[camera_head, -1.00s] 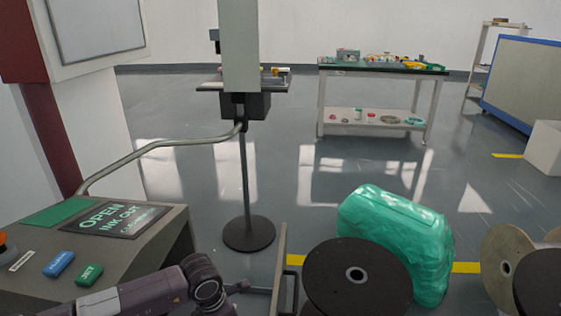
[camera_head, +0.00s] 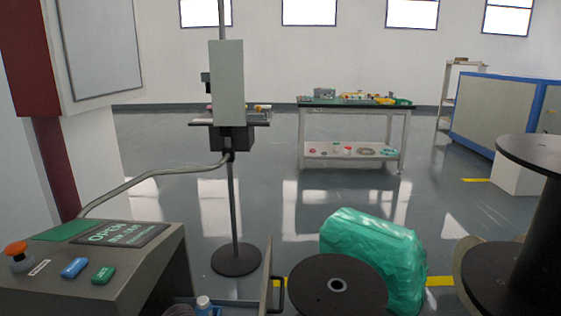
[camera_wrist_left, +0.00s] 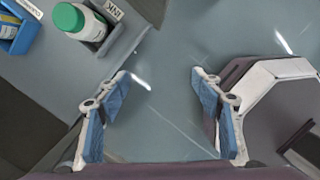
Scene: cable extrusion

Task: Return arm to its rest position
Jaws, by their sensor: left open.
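My left gripper (camera_wrist_left: 160,115) shows in the left wrist view. Its two blue-padded fingers are spread wide, with nothing between them but grey floor. A white bottle with a green cap (camera_wrist_left: 80,22) stands in a grey holder at the upper left of that view, apart from the fingers. Neither gripper shows in the head view. The right gripper is in no frame.
Black spools (camera_head: 337,290) and a green wrapped bundle (camera_head: 375,255) stand at the lower right. A pole stand (camera_head: 236,262) is ahead. A worktable (camera_head: 355,104) stands farther back.

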